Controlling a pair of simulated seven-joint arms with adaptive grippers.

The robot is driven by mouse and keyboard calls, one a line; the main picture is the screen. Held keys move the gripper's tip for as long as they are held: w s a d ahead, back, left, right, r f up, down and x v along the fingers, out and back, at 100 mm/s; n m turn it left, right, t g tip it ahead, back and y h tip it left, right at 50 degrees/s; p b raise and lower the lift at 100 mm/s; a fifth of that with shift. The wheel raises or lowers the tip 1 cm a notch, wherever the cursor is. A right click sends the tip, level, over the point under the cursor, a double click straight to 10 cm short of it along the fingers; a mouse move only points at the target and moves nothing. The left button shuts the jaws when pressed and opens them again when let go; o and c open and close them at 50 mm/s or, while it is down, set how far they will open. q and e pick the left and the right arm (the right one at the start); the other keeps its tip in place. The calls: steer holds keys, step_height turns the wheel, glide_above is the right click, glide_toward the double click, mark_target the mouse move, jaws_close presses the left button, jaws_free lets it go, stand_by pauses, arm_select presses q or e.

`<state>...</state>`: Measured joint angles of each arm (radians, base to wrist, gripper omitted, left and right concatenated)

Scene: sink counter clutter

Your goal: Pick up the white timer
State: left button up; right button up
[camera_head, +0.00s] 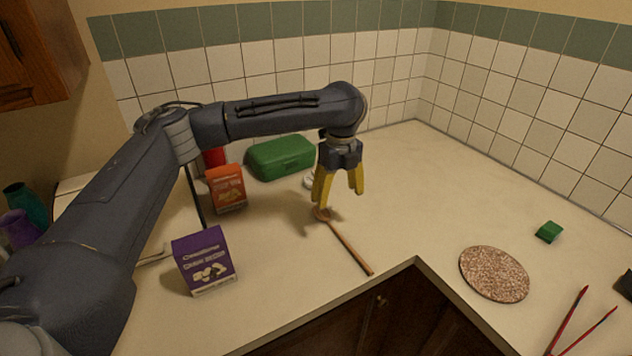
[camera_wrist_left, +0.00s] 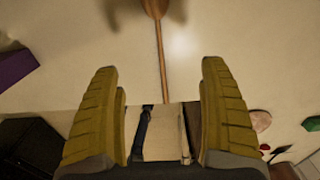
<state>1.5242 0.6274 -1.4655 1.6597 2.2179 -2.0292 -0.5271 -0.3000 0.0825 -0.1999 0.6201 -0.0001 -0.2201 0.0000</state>
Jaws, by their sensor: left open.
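A small white round object (camera_head: 309,182), likely the white timer, lies on the counter just behind and left of my left gripper, partly hidden by its finger. My left gripper (camera_head: 339,196) points down with yellow fingers spread apart and nothing between them. It hovers above the counter near the head of a wooden spoon (camera_head: 347,244). In the left wrist view, the open fingers (camera_wrist_left: 160,68) straddle the line of the spoon handle (camera_wrist_left: 160,55). I cannot make out the timer in that view. My right gripper is not seen.
A green case (camera_head: 282,157), orange box (camera_head: 226,188) and purple box (camera_head: 205,262) stand left of the gripper. A round speckled trivet (camera_head: 494,274), green block (camera_head: 549,232) and red tongs (camera_head: 569,322) lie right. The counter between is clear. Tiled walls border the back.

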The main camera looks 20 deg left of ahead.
arm_select(q)
steer(key=o, duration=0.4)
